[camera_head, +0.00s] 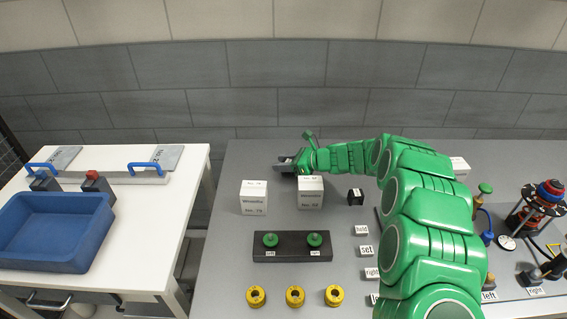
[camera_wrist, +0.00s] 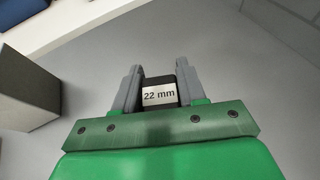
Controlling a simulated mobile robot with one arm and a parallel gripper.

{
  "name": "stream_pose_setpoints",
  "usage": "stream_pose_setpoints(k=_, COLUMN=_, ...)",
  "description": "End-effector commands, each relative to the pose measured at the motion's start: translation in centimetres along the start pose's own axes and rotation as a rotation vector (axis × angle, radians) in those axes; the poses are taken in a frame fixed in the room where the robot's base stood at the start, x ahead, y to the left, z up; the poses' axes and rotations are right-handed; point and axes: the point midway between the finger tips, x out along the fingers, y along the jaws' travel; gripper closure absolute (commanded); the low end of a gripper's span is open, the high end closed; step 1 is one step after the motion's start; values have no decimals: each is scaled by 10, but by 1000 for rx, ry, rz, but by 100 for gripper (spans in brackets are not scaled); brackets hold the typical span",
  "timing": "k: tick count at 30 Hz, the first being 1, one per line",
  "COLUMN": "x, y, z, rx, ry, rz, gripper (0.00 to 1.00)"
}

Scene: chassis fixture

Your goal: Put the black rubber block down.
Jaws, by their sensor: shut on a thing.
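My gripper (camera_head: 286,164) is at the back of the grey table (camera_head: 235,170), just behind and left of a white box (camera_head: 311,196). In the wrist view my gripper (camera_wrist: 158,72) is shut on a black rubber block (camera_wrist: 158,84) with a white "22 mm" label. The block sits between the two grey fingers. The grey surface shows beyond it, but I cannot tell whether the block touches it. In the head view the held block is too small to make out clearly.
Another white box (camera_head: 254,198) stands left, and a small black block (camera_head: 355,195) right. A dark fixture (camera_head: 292,246) with two green knobs and several yellow rings (camera_head: 295,296) are nearer. A white table (camera_head: 150,220) bears a blue tray (camera_head: 52,258). Bare grey surface lies behind the boxes.

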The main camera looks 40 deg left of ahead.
Motion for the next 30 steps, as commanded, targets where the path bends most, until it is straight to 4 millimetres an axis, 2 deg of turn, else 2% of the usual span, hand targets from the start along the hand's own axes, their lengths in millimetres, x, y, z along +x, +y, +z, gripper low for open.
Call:
stream_pose_setpoints(k=9, x=1, y=0, z=-2, rx=-1, ry=0, rz=0, gripper=90)
stream_pose_setpoints(k=10, x=1, y=0, z=-1, rx=-1, ry=0, rz=0, gripper=55)
stream_pose_setpoints(k=14, x=0, y=0, z=-1, rx=-1, ry=-1, rz=0, gripper=35)
stream_pose_setpoints(k=25, x=-1, y=0, z=2, rx=-2, ry=-1, rz=-1, gripper=34)
stream_pose_setpoints(k=30, x=-21, y=-1, z=3, rx=-3, ry=-1, rz=-3, gripper=34)
